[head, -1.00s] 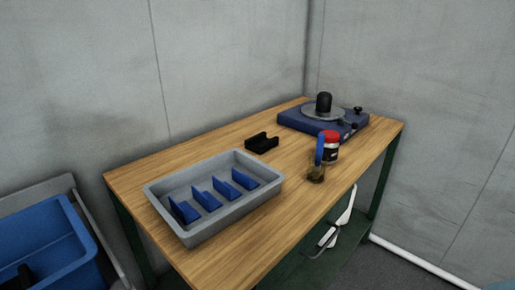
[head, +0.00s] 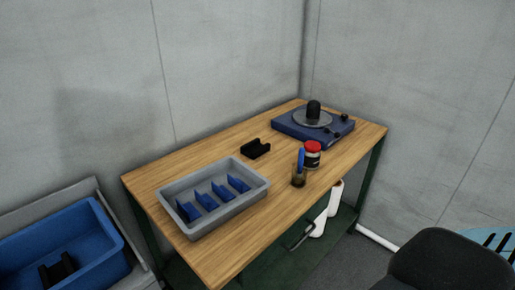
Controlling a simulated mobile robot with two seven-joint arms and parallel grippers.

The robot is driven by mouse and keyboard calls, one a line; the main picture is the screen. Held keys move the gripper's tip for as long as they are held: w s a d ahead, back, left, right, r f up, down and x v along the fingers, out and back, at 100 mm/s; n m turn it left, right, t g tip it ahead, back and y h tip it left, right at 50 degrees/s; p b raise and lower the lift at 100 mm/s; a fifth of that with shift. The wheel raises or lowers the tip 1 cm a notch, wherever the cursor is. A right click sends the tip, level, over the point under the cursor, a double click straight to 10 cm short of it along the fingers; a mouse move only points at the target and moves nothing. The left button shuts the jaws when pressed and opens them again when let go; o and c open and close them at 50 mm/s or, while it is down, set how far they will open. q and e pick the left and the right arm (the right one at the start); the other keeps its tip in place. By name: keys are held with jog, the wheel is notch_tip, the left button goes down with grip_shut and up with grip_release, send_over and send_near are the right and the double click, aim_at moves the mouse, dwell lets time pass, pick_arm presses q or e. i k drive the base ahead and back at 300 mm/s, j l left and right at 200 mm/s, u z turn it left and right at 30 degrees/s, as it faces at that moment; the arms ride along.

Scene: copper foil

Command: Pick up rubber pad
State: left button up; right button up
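I cannot tell for sure which thing is the rubber pad. A small black notched block (head: 256,148) lies on the wooden table (head: 225,255), behind the grey tray. A similar black piece (head: 57,270) sits inside the blue bin (head: 103,243) at the lower left, partly cut off by the frame. Neither of my grippers shows in the head view.
The grey tray (head: 262,193) holds several blue upright pieces. A blue turntable-like device (head: 287,131) stands at the back right, with a red-lidded jar (head: 313,156) and a small brush pot (head: 298,180) in front. A dark chair back (head: 450,262) stands lower right.

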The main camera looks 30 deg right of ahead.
aim_at(253, 149)
jog(key=l, duration=1.75)
jog(key=k+l, duration=0.15)
jog(key=l, duration=1.55)
